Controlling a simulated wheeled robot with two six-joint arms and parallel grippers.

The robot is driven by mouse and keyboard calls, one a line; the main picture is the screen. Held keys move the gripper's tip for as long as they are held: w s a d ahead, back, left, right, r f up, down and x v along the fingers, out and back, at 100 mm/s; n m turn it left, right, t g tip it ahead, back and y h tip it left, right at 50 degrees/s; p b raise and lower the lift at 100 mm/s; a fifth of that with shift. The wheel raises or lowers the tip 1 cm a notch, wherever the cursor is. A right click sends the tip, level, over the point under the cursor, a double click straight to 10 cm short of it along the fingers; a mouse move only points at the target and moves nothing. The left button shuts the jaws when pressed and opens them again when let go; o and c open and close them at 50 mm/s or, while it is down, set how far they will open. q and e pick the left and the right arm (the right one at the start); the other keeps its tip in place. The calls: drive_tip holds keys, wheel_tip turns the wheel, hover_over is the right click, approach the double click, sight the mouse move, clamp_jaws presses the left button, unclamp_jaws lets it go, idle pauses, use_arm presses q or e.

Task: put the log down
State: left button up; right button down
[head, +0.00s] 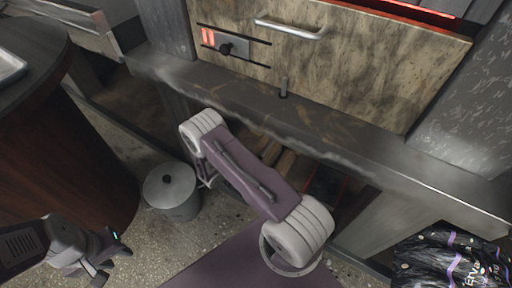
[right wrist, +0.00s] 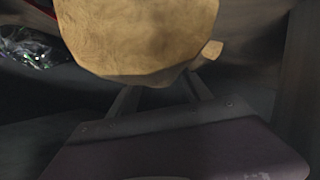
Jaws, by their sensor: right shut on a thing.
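The log (right wrist: 140,35) fills the upper middle of the right wrist view, its broad pale tan end facing the camera. My right gripper (right wrist: 160,88) is shut on it, with both fingers reaching up to its lower edge. A smaller piece of wood (right wrist: 208,53) shows just right of the log. In the head view, tan wood (head: 283,162) shows in the space under the counter, partly behind my right arm; I cannot tell whether it includes the held log. My right gripper is hidden there. My left gripper (head: 113,264) is at the lower left, fingers apart and empty.
A stone counter edge (head: 225,95) runs above the low space. A grill front with a handle (head: 290,27) stands behind it. A grey lidded pot (head: 172,190) is on the floor, beside a round dark table (head: 45,130). A black bag (head: 450,262) is at lower right.

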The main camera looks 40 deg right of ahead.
drive_tip(key=w+f+b, duration=0.3)
drive_tip(key=w+a+f+b, duration=0.1)
drive_tip(key=w+f+b, duration=0.3)
drive_tip(key=w+a+f+b, duration=0.1)
drive_tip(key=w+f+b, duration=0.2)
drive_tip(key=f+b, duration=0.1)
drive_tip(key=shift+w, duration=0.35)
drive_tip(key=shift+r, duration=0.3)
drive_tip(key=shift+c, duration=2.2)
unclamp_jaws()
drive_tip(key=shift+f, duration=0.15)
